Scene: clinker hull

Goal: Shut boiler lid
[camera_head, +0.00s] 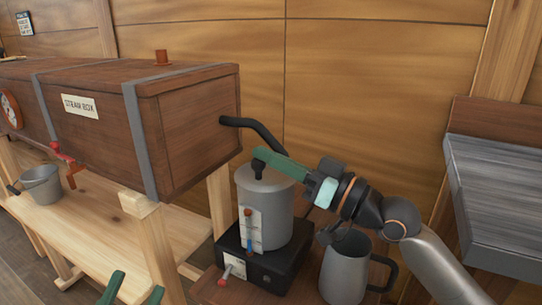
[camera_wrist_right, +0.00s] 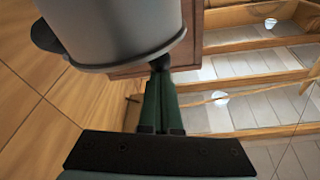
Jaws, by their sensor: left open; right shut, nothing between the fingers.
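The boiler (camera_head: 280,222) is a grey cylinder on a black base with a gauge on its front. Its grey lid (camera_head: 275,179) with a black knob (camera_head: 258,169) appears to lie flat across the top; I cannot tell whether a thin gap is left. My right gripper (camera_head: 262,154) is shut and empty, its green fingertips just above or touching the knob. In the right wrist view the shut fingers (camera_wrist_right: 160,72) end beside the grey cylinder (camera_wrist_right: 115,30). My left gripper (camera_head: 133,287) is open at the bottom edge, only its green fingertips showing.
A wooden steam box (camera_head: 190,130) stands on trestles to the left, with a black hose (camera_head: 255,128) toward the boiler. A grey jug (camera_head: 345,270) stands right of the boiler, under my right arm. A grey bucket (camera_head: 42,185) sits on the bench at left.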

